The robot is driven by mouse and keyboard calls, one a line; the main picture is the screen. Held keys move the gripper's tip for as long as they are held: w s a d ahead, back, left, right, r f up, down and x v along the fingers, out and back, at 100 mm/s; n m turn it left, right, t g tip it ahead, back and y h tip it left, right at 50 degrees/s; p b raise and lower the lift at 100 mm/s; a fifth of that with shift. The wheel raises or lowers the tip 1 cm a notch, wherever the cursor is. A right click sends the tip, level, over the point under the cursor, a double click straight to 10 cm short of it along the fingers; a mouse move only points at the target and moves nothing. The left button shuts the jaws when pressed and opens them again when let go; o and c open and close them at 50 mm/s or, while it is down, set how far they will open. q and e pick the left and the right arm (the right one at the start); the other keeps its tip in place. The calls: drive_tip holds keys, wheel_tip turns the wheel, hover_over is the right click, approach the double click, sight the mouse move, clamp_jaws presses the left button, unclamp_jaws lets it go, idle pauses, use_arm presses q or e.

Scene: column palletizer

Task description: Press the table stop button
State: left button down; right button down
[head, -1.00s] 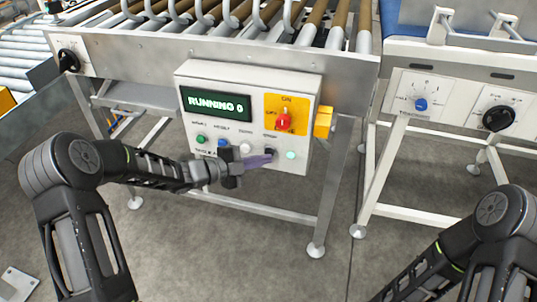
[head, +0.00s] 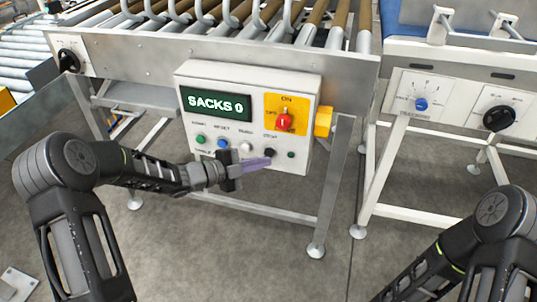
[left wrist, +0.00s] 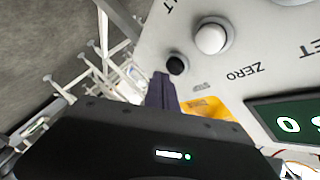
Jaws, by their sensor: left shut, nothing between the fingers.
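The black stop button (head: 270,152) is on the white control box (head: 190,76), in the button row under the yellow switch plate. It also shows in the left wrist view (left wrist: 177,64). My left gripper (head: 268,161) is shut and empty, its purple fingertips just below and beside the stop button. In the left wrist view the fingertips (left wrist: 161,78) end close to the button, seemingly apart from it. The display (head: 216,104) reads SACKS 0. The small lamp (head: 291,155) right of the button is dark green. My right gripper is out of view.
Green (head: 201,139), blue (head: 222,143) and white (head: 246,148) buttons sit left of the stop button. A red rotary switch (head: 284,121) is above it. A yellow block (head: 323,121) juts from the box's right side. Roller table legs stand below.

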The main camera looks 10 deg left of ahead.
use_arm(q)
drive_tip(key=shift+s, duration=0.15)
drive_tip(key=s, duration=0.5)
drive_tip(key=shift+a, duration=0.2)
idle(0.4)
idle(0.7)
